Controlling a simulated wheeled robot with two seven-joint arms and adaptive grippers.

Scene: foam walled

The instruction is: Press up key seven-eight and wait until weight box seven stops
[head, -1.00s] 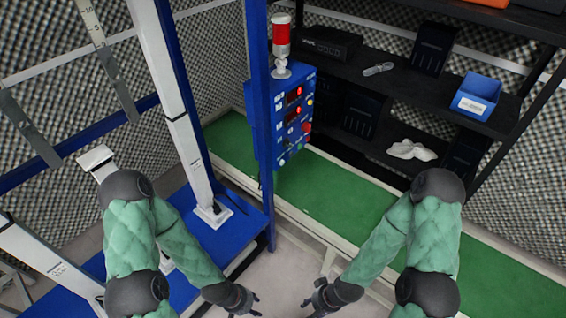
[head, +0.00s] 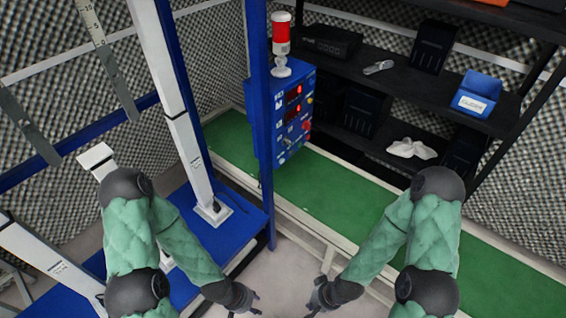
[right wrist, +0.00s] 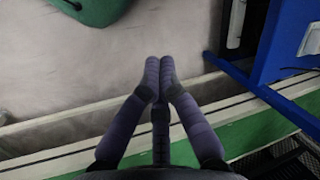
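A blue control box (head: 281,145) is fixed to a blue post in the middle of the head view. It carries red lit displays (head: 293,92), small knobs or keys and a red round control (head: 306,125). The labels and digits are too small to read, so I cannot tell which key or display is seven or eight. My left gripper (head: 256,304) is open and empty, low in the head view.
A red and white signal lamp (head: 281,45) tops the box. A green surface (head: 335,195) with a pale rim runs behind it. A black shelf (head: 375,75) holds a blue bin (head: 476,95) and dark boxes. A blue platform (head: 225,235) with white posts lies left. Pale floor is clear between the grippers.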

